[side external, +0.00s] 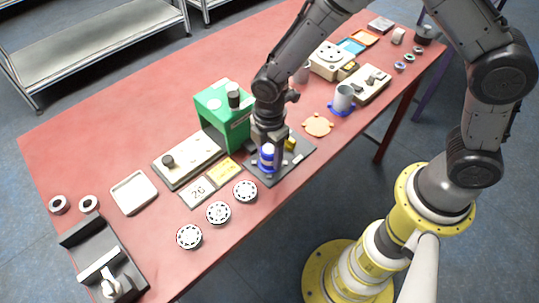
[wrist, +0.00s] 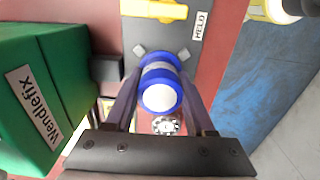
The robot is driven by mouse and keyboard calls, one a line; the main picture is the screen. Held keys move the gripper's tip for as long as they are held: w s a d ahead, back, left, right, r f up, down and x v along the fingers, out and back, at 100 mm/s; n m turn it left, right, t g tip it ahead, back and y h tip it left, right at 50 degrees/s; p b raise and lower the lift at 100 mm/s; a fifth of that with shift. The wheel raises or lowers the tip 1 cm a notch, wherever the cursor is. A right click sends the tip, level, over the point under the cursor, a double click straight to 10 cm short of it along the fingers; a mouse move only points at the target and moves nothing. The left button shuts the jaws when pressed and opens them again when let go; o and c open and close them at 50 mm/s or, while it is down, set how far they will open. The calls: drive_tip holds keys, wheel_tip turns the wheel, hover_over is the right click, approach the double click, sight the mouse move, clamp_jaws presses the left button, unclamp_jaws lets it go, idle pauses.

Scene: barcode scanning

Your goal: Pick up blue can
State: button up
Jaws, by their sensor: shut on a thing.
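The blue can (side external: 267,153) has a white band and a pale top. It is upright on or just above the dark mat (side external: 297,158); I cannot tell which. My gripper (side external: 268,160) points down around it, with a finger on either side. In the wrist view the can (wrist: 160,84) sits between the two fingers of my gripper (wrist: 160,92), which are shut on it.
A green box (side external: 222,112) stands close left of my gripper. A yellow piece (wrist: 154,10) lies on the mat beyond the can. Several round bearings (side external: 218,212) lie toward the front edge. The red table (side external: 90,140) has free room at the far left.

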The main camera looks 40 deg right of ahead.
clamp_jaws()
drive_tip(key=shift+r, duration=0.15)
